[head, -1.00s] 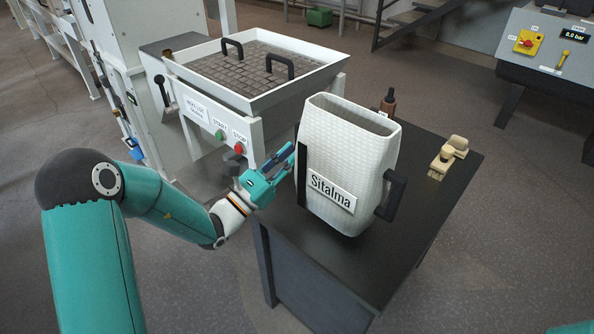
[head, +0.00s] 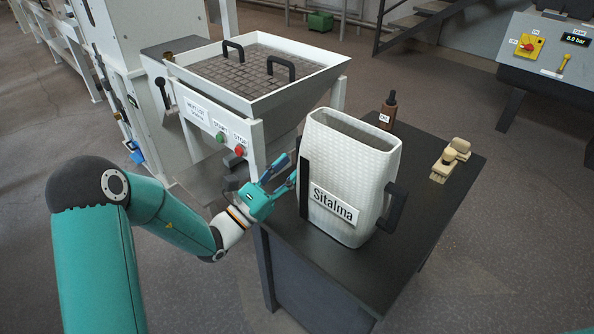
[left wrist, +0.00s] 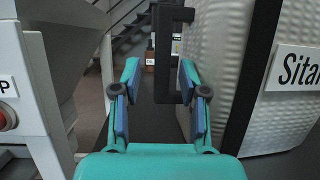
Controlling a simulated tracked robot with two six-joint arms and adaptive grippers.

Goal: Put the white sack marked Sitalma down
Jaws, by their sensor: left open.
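The white sack marked Sitalma (head: 345,175) stands upright on the dark table (head: 430,225), near its left side. It has a woven surface, an open top and black handles on its left and right sides. My left gripper (head: 283,174) is open and empty, just left of the sack's left handle (head: 304,188). In the left wrist view, my left gripper (left wrist: 160,92) has its fingers spread. The black handle (left wrist: 186,50) shows beyond and between them, and the sack (left wrist: 220,75) fills the right side.
A brown bottle (head: 388,110) stands behind the sack. A beige object (head: 450,160) lies at the table's right. A hopper machine (head: 255,85) with green and red buttons stands close behind my left gripper. The table's front right is clear.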

